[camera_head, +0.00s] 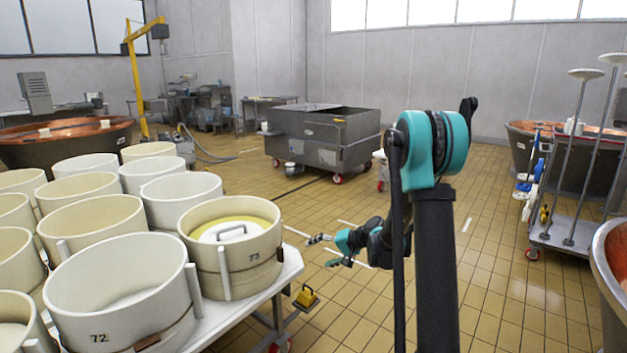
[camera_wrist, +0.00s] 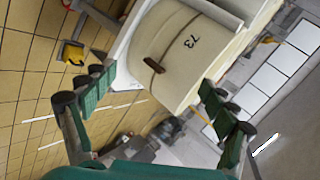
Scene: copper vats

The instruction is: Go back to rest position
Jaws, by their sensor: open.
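My gripper (camera_head: 331,250) is open and empty in the head view, to the right of the mould marked 73 (camera_head: 207,257) and apart from it. In the wrist view my gripper (camera_wrist: 150,95) has its two teal fingers spread wide. The mould marked 73 (camera_wrist: 172,62) shows between and beyond them, tilted in that picture. In the head view this mould stands upright at the table's right corner. A pale yellow disc with a metal handle (camera_head: 232,231) lies inside it. My arm stands upright at the centre right and bends towards the moulds.
Several cream moulds, one marked 72 (camera_head: 121,287), crowd the white wheeled table (camera_head: 291,262). A yellow object (camera_head: 306,298) lies on the floor beside it. A grey wheeled vat (camera_head: 325,138) stands behind. A trolley (camera_head: 570,237) and copper vats (camera_head: 610,247) are at right. The middle floor is mostly clear.

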